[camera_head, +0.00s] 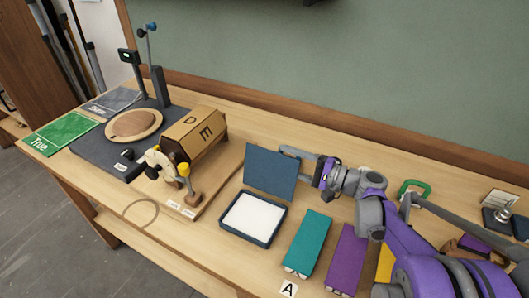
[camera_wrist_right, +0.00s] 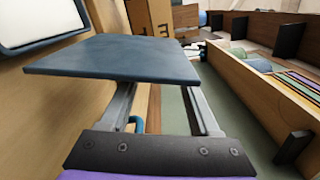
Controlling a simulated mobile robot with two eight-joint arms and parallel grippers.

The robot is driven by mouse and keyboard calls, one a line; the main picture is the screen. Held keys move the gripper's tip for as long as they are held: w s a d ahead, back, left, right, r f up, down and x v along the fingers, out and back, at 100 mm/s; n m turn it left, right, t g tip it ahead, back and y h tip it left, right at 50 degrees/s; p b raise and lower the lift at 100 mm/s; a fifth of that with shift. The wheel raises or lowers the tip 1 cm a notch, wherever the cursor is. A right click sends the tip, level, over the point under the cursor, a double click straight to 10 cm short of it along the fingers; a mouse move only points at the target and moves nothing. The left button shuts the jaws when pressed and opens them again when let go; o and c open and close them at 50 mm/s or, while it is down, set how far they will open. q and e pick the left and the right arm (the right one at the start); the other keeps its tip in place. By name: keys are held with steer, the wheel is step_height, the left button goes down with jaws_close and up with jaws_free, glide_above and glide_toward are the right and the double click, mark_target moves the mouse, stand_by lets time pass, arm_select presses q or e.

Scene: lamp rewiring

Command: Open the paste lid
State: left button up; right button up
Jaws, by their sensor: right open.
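The paste box (camera_head: 222,230) is a dark blue tray filled with white paste (camera_head: 254,213). Its blue lid (camera_head: 272,172) is raised and stands open along the back edge of the box. My right gripper (camera_head: 290,152) is open at the lid's upper right, its fingers behind or beside the lid's top edge. In the right wrist view the lid (camera_wrist_right: 115,57) spans in front of the fingers and hides their tips; whether they touch it I cannot tell. A corner of the white paste shows at upper left there. My left gripper is not in view.
A teal block (camera_head: 309,243) and a purple block (camera_head: 346,260) lie right of the box. A wooden drum (camera_head: 195,137) on a board stands to its left.

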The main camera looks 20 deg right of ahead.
mark_target(266, 153)
steer(key=x, duration=0.6)
steer(key=shift+w+a, duration=0.2)
steer(key=shift+w, duration=0.1)
jaws_close()
stand_by(1.1)
